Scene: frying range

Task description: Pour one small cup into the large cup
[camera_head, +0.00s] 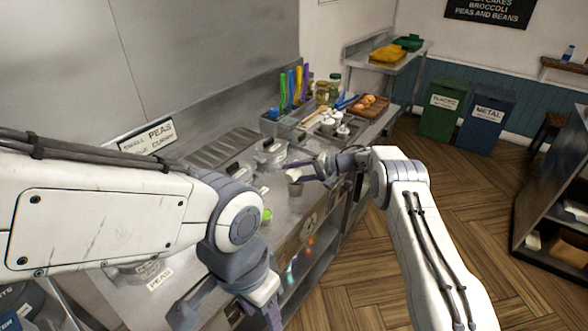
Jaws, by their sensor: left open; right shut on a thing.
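My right gripper (293,173) is shut on a small grey cup (295,188) above the counter, near its front edge. The cup looks roughly upright, and its contents are too small to make out. A cup with bright green contents (266,214) stands on the counter, lower left of the held cup, partly beside my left arm. Which cup is the large one is unclear at this size. My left gripper (228,314) is open and empty at the bottom of the view, in front of the counter.
Lidded metal pans (270,149) sit behind the held cup. Several white pots (327,124), a wooden board with food (369,106) and coloured-handled utensils (291,88) stand farther back.

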